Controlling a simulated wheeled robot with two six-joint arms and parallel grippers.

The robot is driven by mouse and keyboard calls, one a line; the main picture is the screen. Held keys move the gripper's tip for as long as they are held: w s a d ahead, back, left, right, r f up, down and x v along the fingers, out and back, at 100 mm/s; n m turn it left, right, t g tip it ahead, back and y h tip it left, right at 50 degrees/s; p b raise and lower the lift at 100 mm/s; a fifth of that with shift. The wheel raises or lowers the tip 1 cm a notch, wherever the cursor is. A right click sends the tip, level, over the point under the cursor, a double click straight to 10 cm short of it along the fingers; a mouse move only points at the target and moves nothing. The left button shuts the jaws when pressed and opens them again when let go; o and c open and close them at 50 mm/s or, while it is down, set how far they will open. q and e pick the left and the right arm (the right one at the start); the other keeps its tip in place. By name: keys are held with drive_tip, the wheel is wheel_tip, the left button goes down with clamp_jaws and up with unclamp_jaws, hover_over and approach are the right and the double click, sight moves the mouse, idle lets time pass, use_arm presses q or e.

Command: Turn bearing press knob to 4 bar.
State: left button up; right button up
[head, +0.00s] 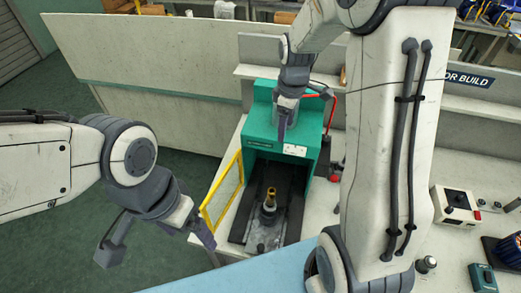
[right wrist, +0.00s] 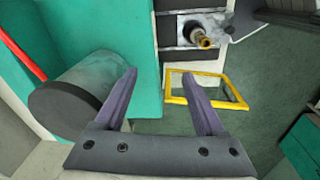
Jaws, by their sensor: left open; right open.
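The bearing press (head: 260,120) is a green housing on the bench; its side also shows in the right wrist view (right wrist: 145,50). A grey cylinder with a dark round end (right wrist: 65,105) lies left of the fingers in the right wrist view. I cannot tell whether it is the knob, and no scale is readable. My right gripper (head: 284,122) is over the press's top front edge; in the right wrist view its fingers (right wrist: 160,75) are apart with nothing between them. My left gripper (head: 205,235) hangs left of the press, beside its yellow-framed guard, and appears empty.
The yellow-framed guard (head: 222,190) stands out from the press's left side. A brass-topped part (head: 270,197) stands upright in the press bay. A white control box (head: 456,206) with a dark knob sits on the bench at right. A red hose (right wrist: 20,52) runs near the cylinder.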

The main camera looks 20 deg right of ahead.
drive_tip(key=s+a+b, duration=0.2)
drive_tip(key=s+a, duration=0.3)
drive_tip(key=a, duration=0.4)
drive_tip(key=shift+s+f+m+b, duration=0.15)
drive_tip(key=shift+f+m+b, duration=0.05)
drive_tip(key=shift+m+b, duration=0.2)
